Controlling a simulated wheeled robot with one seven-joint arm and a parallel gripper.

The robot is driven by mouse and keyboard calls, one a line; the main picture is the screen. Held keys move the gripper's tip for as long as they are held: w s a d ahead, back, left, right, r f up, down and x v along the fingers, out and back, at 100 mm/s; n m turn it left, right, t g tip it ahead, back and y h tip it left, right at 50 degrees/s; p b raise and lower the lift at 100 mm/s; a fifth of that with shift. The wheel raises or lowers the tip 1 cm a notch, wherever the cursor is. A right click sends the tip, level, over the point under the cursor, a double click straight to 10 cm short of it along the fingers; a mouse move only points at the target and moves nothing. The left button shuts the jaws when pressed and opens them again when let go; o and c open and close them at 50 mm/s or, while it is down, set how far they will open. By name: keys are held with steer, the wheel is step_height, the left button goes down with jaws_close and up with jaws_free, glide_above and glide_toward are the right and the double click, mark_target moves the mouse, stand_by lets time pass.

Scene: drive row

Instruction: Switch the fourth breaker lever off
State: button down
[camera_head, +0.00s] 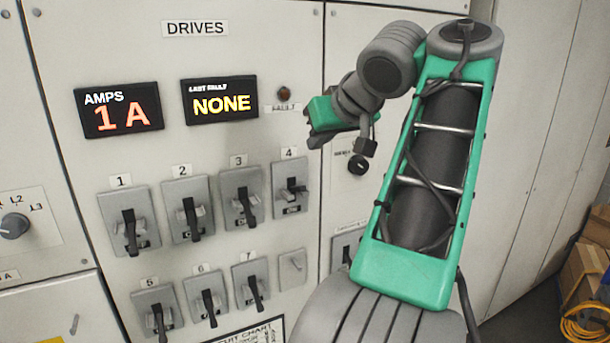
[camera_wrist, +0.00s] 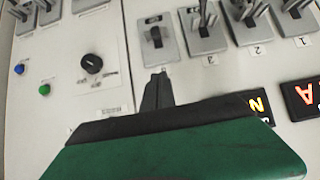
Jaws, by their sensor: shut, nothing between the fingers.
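The fourth breaker (camera_head: 296,186) is a grey plate at the right end of the upper row, under label 4. Its dark lever (camera_head: 292,184) looks shorter than its neighbours' down-hanging levers; its exact position is hard to tell. In the upside-down wrist view, the fourth breaker (camera_wrist: 158,41) lies just beyond the fingertips, its lever (camera_wrist: 155,35) also looking short. My gripper (camera_head: 313,138) is shut and empty, above and slightly right of that breaker, apart from the lever. Its narrow fingertips also show in the wrist view (camera_wrist: 158,82), overlapping where label 4 would be.
Breakers 1 (camera_head: 129,221), 2 (camera_head: 188,208) and 3 (camera_head: 242,196) stand left. Breakers 5 to 7 sit below, beside a blank plate (camera_head: 292,268). The amps display (camera_head: 118,109) reads 1 A; the fault display (camera_head: 221,102) reads NONE. A black knob (camera_wrist: 92,64) is on the neighbouring panel.

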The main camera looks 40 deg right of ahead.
steer(key=b, duration=0.4)
glide_above(304, 189)
steer(key=f, duration=0.6)
steer(key=shift+w+d, duration=0.1)
steer(key=shift+w, duration=0.3)
steer(key=shift+w+d+f+b, duration=0.1)
steer(key=shift+w+f+b, duration=0.25)
steer(key=shift+f+b, duration=0.25)
steer(key=shift+s+f+b, duration=0.5)
steer(key=shift+s+f, duration=0.15)
steer(key=shift+f, duration=0.35)
steer(key=shift+s+f, duration=0.1)
steer(key=shift+f, duration=0.2)
steer(key=shift+a+f+b, duration=0.1)
steer(key=shift+a+b, duration=0.15)
steer(key=shift+b, duration=0.1)
